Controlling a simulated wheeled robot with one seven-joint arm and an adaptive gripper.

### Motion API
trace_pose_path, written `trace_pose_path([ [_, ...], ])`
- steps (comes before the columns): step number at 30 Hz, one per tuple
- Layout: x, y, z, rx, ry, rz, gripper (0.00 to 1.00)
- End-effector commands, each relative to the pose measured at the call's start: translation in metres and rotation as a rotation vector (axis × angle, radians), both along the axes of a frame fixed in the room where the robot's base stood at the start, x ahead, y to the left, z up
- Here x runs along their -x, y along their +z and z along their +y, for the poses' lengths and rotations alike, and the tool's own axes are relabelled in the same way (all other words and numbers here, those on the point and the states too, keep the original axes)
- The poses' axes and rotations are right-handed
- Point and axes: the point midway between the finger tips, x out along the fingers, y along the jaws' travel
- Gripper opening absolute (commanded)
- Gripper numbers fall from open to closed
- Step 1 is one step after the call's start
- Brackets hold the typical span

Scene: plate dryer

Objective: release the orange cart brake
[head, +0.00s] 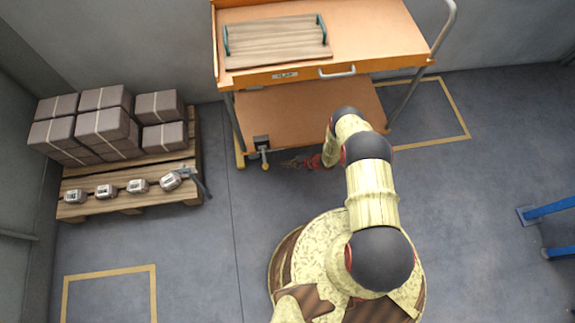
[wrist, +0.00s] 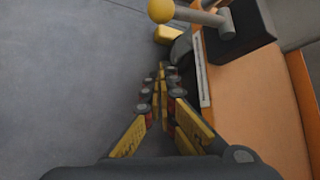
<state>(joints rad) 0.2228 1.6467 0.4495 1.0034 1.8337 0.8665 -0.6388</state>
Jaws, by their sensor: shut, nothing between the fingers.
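The orange cart (head: 300,115) stands against the back wall, with an upper top and a lower shelf. The brake lever (head: 264,157) sits at the cart's front left corner, with a dark housing (head: 261,141) and a yellow ball at its end. In the wrist view the yellow ball (wrist: 161,11) is at the top, on a grey rod leading to the dark housing (wrist: 240,30). My gripper (head: 287,163) is shut and empty, just right of the lever in the head view. In the wrist view its fingertips (wrist: 163,68) are below the ball, apart from it, beside the shelf edge.
A wooden tray with green handles (head: 277,43) lies on the cart top. A pallet (head: 130,205) with boxes (head: 105,120) and several metal weights (head: 137,186) stands at the left. Blue legs (head: 550,210) show at the right. Floor left of my base is clear.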

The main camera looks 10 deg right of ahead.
Motion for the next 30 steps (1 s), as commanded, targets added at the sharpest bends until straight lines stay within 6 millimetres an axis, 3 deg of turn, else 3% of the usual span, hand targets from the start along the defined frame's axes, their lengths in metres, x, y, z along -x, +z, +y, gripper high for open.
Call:
trace_pose_path([
  [1,-0.003,-0.01,0.008,0.0,0.002,-0.001,0.0],
  [9,-0.021,-0.039,0.038,0.0,0.002,-0.001,0.0],
  [18,-0.007,-0.009,0.051,0.0,0.0,0.001,0.0],
  [30,-0.004,-0.002,0.054,0.0,-0.001,0.001,0.0],
])
